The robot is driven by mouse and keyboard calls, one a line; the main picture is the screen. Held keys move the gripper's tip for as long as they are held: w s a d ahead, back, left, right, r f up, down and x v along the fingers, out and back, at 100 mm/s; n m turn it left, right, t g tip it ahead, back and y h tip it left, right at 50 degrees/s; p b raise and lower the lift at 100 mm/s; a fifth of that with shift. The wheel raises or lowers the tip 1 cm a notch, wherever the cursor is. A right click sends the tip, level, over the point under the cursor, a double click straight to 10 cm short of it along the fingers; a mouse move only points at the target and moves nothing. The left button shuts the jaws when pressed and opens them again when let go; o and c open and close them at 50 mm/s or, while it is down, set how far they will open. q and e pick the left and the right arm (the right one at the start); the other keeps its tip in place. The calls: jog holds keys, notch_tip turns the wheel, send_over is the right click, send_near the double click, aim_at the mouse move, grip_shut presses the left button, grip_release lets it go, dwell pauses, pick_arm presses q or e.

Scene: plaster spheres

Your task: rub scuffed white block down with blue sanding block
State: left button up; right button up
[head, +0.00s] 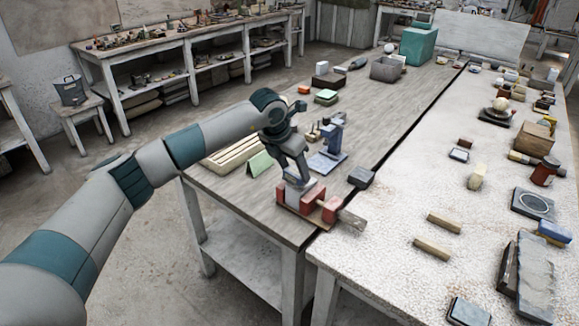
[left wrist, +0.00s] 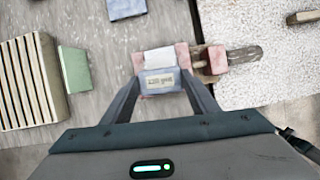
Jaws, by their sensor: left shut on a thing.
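My left gripper (head: 297,180) is shut on the blue sanding block (left wrist: 160,81), which has a pale label on top. In the left wrist view, the fingertips of the left gripper (left wrist: 160,88) stand at either side of it. The scuffed white block (left wrist: 159,57) lies just beyond the sanding block, between the red jaws of a vise (left wrist: 216,60). The sanding block overlaps its near part, and I cannot tell whether the two touch. In the head view the vise (head: 292,207) is at the wooden bench's near corner. My right gripper is not in view.
A green wedge (head: 261,163) and a slatted wooden rack (head: 234,153) lie left of the vise. A blue stand (head: 328,158) is behind it, and a dark block (head: 361,177) is to its right. The speckled bench (head: 385,235) on the right carries many items.

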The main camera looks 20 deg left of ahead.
pick_arm(q)
jog(key=shift+f, duration=0.45)
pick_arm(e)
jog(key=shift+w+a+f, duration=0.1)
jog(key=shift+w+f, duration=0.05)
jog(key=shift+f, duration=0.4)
pick_arm(q)
jog(key=shift+d+r+p, duration=0.2)
jog(key=shift+r+p, duration=0.05)
jog(key=shift+r, duration=0.4)
jog(key=shift+d+r+p, duration=0.15)
jog(key=shift+r+p, duration=0.1)
jog(key=shift+r, duration=0.4)
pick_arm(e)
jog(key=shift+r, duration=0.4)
pick_arm(q)
jog(key=shift+w+r, duration=0.1)
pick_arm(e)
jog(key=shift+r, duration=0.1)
pick_arm(q)
jog(key=shift+d+r+p, duration=0.1)
jog(key=shift+r+p, duration=0.25)
jog(key=shift+r, duration=0.15)
jog(key=shift+r+p, duration=0.5)
jog(key=shift+r, duration=1.15)
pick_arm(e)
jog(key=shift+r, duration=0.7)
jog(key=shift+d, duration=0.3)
